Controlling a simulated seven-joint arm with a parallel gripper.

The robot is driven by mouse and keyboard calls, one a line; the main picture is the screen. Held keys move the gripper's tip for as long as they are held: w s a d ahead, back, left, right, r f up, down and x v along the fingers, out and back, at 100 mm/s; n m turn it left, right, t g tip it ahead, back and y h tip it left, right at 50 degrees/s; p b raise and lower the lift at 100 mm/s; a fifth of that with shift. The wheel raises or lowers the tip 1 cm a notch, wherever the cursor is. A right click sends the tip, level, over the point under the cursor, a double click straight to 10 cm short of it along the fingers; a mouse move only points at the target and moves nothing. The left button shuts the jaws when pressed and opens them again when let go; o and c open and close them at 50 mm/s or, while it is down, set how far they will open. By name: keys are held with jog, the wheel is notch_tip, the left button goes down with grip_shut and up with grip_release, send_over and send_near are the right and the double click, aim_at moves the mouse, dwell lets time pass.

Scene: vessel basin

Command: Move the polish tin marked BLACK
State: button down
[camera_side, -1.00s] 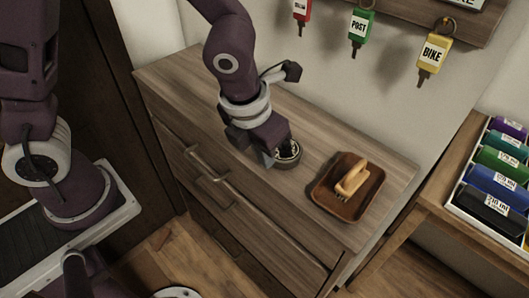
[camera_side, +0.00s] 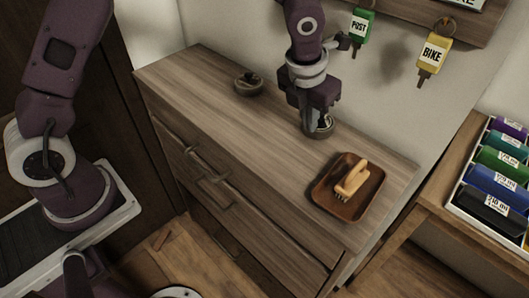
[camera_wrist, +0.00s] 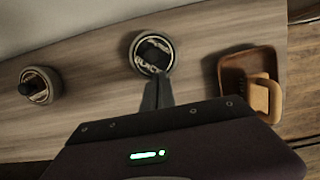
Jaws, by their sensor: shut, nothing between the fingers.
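The polish tin marked BLACK (camera_wrist: 152,53) is a dark round tin with a pale ring of lettering on its lid. It lies flat on the dresser top, and the side view shows it (camera_side: 321,128) partly behind my gripper. My gripper (camera_side: 306,125) is shut and empty, low over the dresser at the tin's near-left side. In the wrist view the closed fingertips (camera_wrist: 157,82) appear at the tin's lower edge; I cannot tell whether they touch it.
A second round tin (camera_side: 248,85) stands farther left on the dresser; its label is not readable. A brown tray (camera_side: 323,201) with a wooden brush (camera_side: 352,179) lies to the right. The wall with hanging key tags rises behind. The dresser's front left is clear.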

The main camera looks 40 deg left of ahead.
jog(key=s, duration=0.4)
jog(key=shift+s, duration=0.25)
jog(key=w+v, duration=0.1)
jog(key=v, duration=0.9)
jog(key=s+a+r+n+y, duration=0.1)
jog(key=s+a+r+n, duration=0.4)
jog(key=n, duration=0.5)
jog(key=s+a+n+t, duration=0.1)
jog(key=s+a+n, duration=0.2)
jog(key=s+n, duration=0.5)
jog(key=s+a+n+t+h, duration=0.1)
jog(key=s+a+n, duration=0.3)
jog(key=s+n, duration=0.5)
jog(key=n, duration=0.9)
jog(key=shift+s+a+t, duration=0.2)
jog(key=shift+a+t, duration=0.05)
jog(key=shift+t, duration=0.15)
jog(key=shift+r, duration=0.15)
